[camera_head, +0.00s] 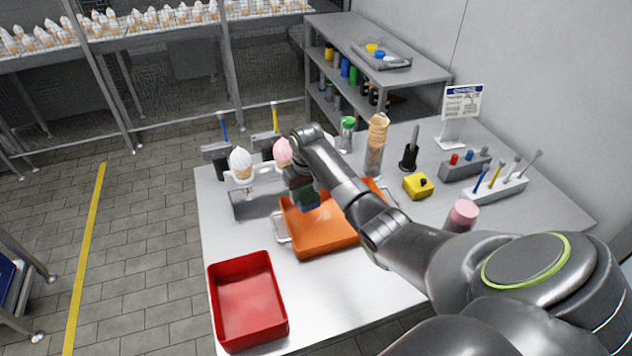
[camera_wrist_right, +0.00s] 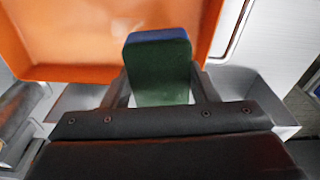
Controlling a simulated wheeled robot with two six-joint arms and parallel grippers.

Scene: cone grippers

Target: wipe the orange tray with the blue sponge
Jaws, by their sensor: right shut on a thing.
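The orange tray (camera_head: 325,232) lies on the metal table, partly hidden behind my right arm in the head view. It fills the upper left of the right wrist view (camera_wrist_right: 60,45), with a pale smear (camera_wrist_right: 128,16) on its floor. The blue sponge (camera_head: 308,200) has a dark green side; it also shows in the right wrist view (camera_wrist_right: 160,70). My right gripper (camera_head: 300,186) is shut on the sponge, with a finger at each side of it. The sponge is over the tray's left far part; I cannot tell whether it touches the floor. My left gripper is not in view.
An empty-looking red bin (camera_head: 248,300) stands at the table's front left. Ice cream cones (camera_head: 241,163) stand in a holder behind the tray. A yellow block (camera_head: 418,186), a grey rack (camera_head: 466,164) and a sign (camera_head: 462,104) stand to the right.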

